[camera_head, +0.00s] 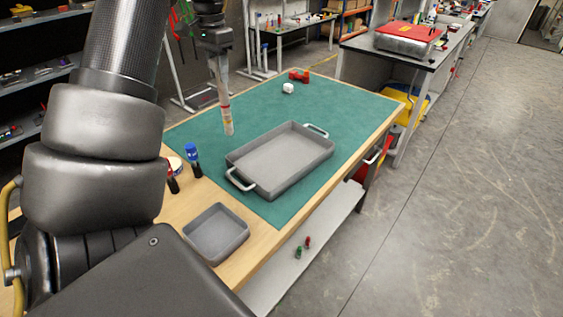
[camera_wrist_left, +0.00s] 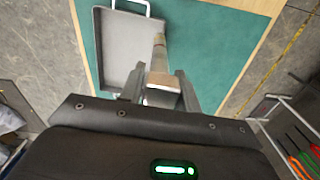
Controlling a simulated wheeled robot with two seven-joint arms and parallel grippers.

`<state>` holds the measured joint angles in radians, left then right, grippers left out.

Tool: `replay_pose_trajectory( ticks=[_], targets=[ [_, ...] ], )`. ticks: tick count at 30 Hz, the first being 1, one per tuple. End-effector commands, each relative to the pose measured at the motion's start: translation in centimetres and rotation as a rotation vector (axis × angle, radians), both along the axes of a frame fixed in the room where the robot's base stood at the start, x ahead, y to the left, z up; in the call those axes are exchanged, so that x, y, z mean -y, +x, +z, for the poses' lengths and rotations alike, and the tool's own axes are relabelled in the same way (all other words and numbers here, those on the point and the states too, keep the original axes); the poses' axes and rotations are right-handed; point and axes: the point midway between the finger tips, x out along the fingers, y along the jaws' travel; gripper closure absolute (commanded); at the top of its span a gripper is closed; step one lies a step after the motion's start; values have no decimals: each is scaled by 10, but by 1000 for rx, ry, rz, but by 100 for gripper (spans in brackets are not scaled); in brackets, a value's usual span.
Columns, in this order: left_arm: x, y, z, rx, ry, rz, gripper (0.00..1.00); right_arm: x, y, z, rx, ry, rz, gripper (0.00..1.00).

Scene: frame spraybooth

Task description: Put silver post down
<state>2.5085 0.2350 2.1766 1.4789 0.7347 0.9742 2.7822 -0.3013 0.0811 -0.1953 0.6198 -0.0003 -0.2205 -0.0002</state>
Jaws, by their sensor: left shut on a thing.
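The silver post (camera_head: 222,88) hangs upright, slightly tilted, from my left gripper (camera_head: 216,47) above the green mat (camera_head: 262,112). Its lower part has a red and pale band. Its lower end is at or close to the mat, left of the grey handled tray (camera_head: 285,160); I cannot tell whether it touches. In the left wrist view, my left gripper (camera_wrist_left: 162,90) is shut on the post (camera_wrist_left: 159,48), which points away from the camera beside the tray (camera_wrist_left: 120,48). My right gripper is not in view.
A blue-capped bottle (camera_head: 193,160) and a red-capped dark bottle (camera_head: 172,180) stand near the table's left side. A small grey bin (camera_head: 216,232) is at the near edge. A white block (camera_head: 288,88) and red object (camera_head: 299,76) are at the back. Mat around the post looks clear.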

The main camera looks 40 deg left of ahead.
Motion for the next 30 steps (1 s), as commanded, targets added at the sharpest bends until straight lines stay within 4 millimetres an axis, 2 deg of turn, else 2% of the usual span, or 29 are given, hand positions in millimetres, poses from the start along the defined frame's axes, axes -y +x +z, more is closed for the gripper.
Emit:
replay_pose_trajectory(
  ticks=[5, 8, 16, 19, 24, 30],
  targets=[
    [5, 5, -1, -1, 0, -4, 95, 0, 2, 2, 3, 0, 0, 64],
    [16, 16, -7, -3, 0, -5, 95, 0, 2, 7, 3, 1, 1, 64],
    [65, 64, -36, -4, 0, -6, 95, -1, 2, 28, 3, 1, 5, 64],
    [77, 75, -58, -5, -1, -3, 95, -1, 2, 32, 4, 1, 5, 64],
    [90, 89, -81, -2, -1, -2, 95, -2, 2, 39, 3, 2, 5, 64],
    [94, 94, -90, 0, 0, 0, 95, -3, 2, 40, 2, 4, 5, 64]
  ],
)
